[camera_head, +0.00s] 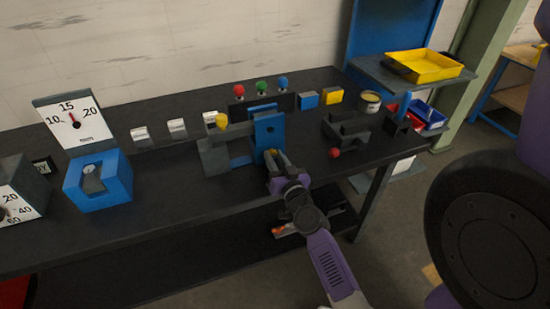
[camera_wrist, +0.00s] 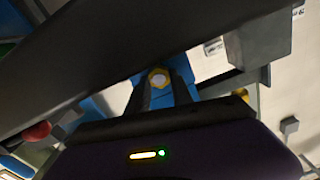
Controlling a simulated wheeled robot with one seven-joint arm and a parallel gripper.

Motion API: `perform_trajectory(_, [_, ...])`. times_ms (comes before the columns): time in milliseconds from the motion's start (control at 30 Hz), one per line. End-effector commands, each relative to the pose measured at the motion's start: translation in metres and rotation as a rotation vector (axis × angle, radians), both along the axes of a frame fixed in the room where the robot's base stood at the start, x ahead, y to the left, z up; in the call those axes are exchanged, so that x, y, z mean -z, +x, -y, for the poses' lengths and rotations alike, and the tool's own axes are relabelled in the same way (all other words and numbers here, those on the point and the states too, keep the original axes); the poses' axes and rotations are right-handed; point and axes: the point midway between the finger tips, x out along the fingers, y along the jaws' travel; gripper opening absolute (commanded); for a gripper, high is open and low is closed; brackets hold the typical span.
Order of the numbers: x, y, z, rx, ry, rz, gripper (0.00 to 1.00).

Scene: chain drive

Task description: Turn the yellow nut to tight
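The yellow nut (camera_wrist: 158,78) is a small hexagon with a pale centre, seen in the wrist view against a blue surface. In the head view a blue upright plate (camera_head: 269,131) stands on the bench, and my gripper (camera_head: 271,158) is at its front face. In the wrist view the two dark fingers of my gripper (camera_wrist: 161,82) are apart, one on each side of the nut. I cannot tell whether they touch it. In the head view my gripper mostly hides the nut. A white dial gauge (camera_head: 75,122) with a red pointer, near 15, stands on a blue block (camera_head: 98,183).
The dark bench (camera_head: 150,228) carries red, green and blue knobs (camera_head: 261,87) behind the plate. A grey block (camera_head: 213,157) stands left of the plate, and a dark bracket (camera_head: 346,128) and red ball (camera_head: 335,153) lie right. A yellow tray (camera_head: 427,66) sits on a shelf at the right.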

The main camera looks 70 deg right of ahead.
Motion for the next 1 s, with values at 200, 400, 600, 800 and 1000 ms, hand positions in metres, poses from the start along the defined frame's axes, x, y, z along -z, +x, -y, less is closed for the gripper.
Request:
perform_trajectory(200, [-0.0001,0.0,-0.0003,0.0,0.009,0.011,0.0])
perform_trajectory(400, [-0.0002,-0.0002,-0.0001,-0.001,0.073,0.085,0.0])
perform_trajectory(600, [0.0,-0.0011,0.0007,0.001,0.09,0.106,0.0])
perform_trajectory(800, [0.0,-0.0011,0.0007,0.001,0.089,0.105,0.35])
perform_trajectory(1000, [0.0,-0.0009,0.0005,0.001,0.088,0.105,0.49])
